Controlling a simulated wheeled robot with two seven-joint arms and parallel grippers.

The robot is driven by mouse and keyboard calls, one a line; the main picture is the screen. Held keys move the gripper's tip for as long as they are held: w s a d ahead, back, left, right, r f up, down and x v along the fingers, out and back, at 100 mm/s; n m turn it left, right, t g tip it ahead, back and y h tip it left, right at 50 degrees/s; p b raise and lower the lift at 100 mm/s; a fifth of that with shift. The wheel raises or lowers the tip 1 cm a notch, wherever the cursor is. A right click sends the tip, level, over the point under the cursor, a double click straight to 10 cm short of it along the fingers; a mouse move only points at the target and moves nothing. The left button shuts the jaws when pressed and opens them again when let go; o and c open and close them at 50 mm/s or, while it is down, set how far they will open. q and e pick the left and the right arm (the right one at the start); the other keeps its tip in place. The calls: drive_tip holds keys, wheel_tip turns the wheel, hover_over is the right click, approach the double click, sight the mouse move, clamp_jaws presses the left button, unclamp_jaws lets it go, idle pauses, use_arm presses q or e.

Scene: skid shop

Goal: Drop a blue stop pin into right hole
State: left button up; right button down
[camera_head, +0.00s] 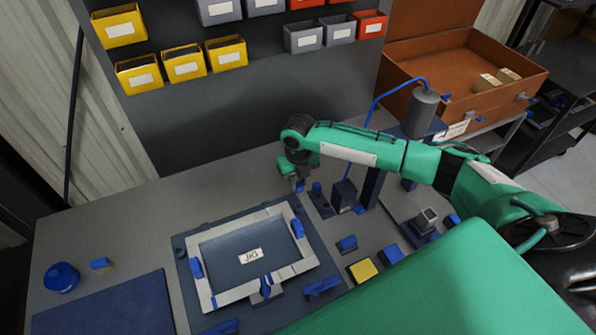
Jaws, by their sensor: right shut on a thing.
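My right gripper (299,181) reaches in from the right and points down just behind the upper right corner of the jig (228,222). It is shut on a small blue stop pin (300,188), mostly hidden by the fingers. Another blue pin (316,187) stands in a dark narrow block (321,204) just right of the gripper. The jig carries a pale rectangular frame (220,231) with blue pieces on its sides and a JIG label inside. I cannot make out the right hole. My left gripper is not in view.
A dark press-like fixture (372,188) stands right of the gripper. Several small blue parts and a yellow block (362,270) lie right of the jig. A round blue object (62,277) and a dark blue mat (105,306) are at left. An orange case (455,75) stands behind right.

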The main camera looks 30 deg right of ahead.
sight(298, 196)
drive_tip(key=shift+f+b, duration=2.2)
drive_tip(key=shift+f, duration=0.25)
drive_tip(key=shift+f+p, duration=0.15)
drive_tip(key=shift+p, duration=0.25)
drive_tip(key=shift+f+b, duration=0.3)
drive_tip(key=shift+f, duration=0.8)
drive_tip(key=shift+f, duration=0.3)
idle(0.8)
drive_tip(key=c, duration=1.1)
unclamp_jaws()
drive_tip(key=shift+c, duration=0.2)
drive_tip(key=shift+o, duration=0.4)
